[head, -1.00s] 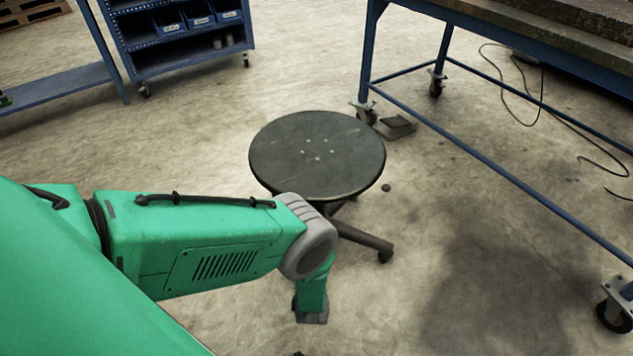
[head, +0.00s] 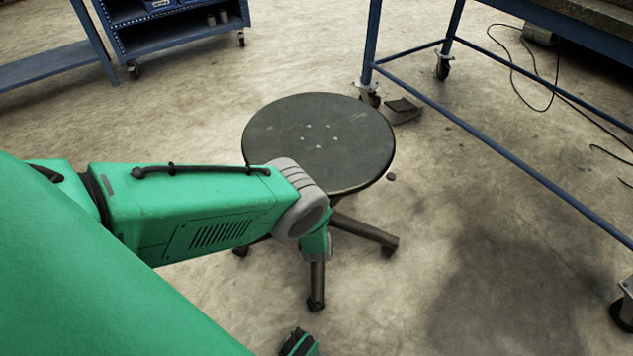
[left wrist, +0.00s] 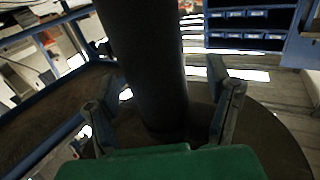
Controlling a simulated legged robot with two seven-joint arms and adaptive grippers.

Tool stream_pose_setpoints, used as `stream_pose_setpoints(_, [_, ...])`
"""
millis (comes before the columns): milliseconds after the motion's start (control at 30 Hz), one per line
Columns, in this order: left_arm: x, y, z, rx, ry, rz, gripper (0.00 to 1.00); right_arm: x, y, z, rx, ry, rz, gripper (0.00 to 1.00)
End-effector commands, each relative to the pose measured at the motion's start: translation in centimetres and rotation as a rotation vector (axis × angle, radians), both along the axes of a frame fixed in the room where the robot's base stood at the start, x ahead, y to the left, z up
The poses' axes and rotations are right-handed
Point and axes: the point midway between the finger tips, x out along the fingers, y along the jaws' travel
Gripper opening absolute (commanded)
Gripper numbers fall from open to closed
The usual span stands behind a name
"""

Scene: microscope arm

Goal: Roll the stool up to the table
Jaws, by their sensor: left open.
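The stool has a round dark seat (head: 318,140) on a legged base with casters (head: 370,230); it stands on the floor left of the table (head: 600,20). My left arm reaches in from the left to the near edge of the seat, and its gripper cannot be made out in the head view. In the left wrist view my left gripper (left wrist: 162,115) is open, with one finger on each side of the stool's dark column (left wrist: 148,60). Whether the fingers touch the column I cannot tell. The seat (left wrist: 275,145) fills the bottom of that view.
The table's blue frame has a leg and caster (head: 368,90) just behind the stool, with a low bar running right. A small dark pedal-like object (head: 402,110) lies by that leg. A cable (head: 520,70) lies under the table. A blue shelf cart (head: 180,30) stands behind left.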

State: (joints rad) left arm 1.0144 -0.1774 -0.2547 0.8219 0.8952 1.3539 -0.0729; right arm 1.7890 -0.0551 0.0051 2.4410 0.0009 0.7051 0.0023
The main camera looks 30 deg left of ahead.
Motion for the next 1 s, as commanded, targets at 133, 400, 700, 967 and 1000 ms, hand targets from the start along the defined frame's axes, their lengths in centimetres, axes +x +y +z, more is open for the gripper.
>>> stream_pose_setpoints(133, [1.5,0.8,-0.1,0.002,-0.001,-0.001,0.73,0.0,0.0,-0.9,0.0,0.0,0.0,0.0])
stream_pose_setpoints(400, [2.3,1.5,0.0,-0.001,0.0,-0.001,0.73,0.0,0.0,-1.1,-0.001,-0.001,-0.001,0.0])
stream_pose_setpoints(700, [2.2,1.4,0.0,-0.001,0.0,-0.001,0.2,0.0,0.0,-1.1,0.0,-0.001,0.0,0.0])
stream_pose_setpoints(967, [2.3,1.7,0.1,0.0,0.0,0.0,0.0,0.0,0.0,-1.0,0.0,-0.001,-0.001,0.0])
stream_pose_setpoints(1000, [2.4,1.9,0.1,0.001,-0.001,0.0,0.0,0.0,0.0,-0.9,0.0,0.0,-0.001,0.0])
